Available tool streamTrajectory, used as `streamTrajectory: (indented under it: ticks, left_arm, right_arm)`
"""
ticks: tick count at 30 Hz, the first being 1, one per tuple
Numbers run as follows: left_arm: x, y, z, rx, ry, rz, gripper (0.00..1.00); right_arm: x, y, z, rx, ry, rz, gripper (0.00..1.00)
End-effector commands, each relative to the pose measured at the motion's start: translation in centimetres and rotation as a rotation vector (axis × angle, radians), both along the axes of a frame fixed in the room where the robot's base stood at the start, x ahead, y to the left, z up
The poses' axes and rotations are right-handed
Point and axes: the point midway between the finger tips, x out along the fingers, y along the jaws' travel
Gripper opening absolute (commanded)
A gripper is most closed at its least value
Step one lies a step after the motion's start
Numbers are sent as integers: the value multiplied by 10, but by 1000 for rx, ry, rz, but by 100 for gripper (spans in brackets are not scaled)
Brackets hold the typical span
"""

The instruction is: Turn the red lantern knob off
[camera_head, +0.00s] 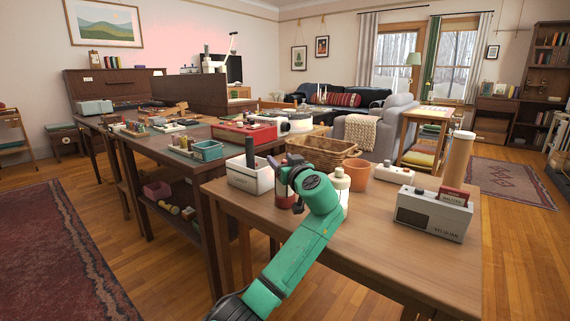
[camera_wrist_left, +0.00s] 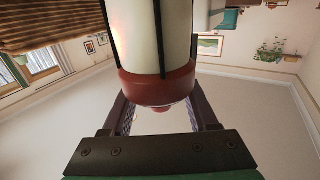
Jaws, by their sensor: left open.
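In the left wrist view, which appears upside down, the lantern (camera_wrist_left: 157,85) fills the upper middle. It has a cream body with dark bars and a red end part. A small red knob (camera_wrist_left: 163,107) sticks out at its lower picture edge. My left gripper (camera_wrist_left: 157,103) is open, one finger on each side of the red part and knob; I cannot tell whether they touch. In the head view, my left wrist (camera_head: 315,190) hides most of the lantern; a dark red part (camera_head: 283,192) beside it appears to belong to it. My right gripper is out of view.
On the near table (camera_head: 375,222) stand a white bin (camera_head: 247,176), a cream bottle (camera_head: 341,184), a terracotta pot (camera_head: 358,178), a wicker basket (camera_head: 322,150), a grey toaster-like box (camera_head: 433,215) and a tall tan cylinder (camera_head: 459,158). The front right tabletop is clear.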

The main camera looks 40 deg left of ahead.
Motion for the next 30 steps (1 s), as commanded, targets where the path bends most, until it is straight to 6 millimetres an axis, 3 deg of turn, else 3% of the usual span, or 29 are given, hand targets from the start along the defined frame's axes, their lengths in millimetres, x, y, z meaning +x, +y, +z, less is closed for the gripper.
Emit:
streamTrajectory:
  ticks: [5,21,30]
  left_arm:
    - [-9,-18,0,0,-1,-4,59]
    - [-65,-120,0,-2,1,-3,59]
    - [-70,-127,-1,-1,0,0,59]
  right_arm:
    - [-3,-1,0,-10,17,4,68]
    - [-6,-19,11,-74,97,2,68]
    - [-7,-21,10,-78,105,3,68]
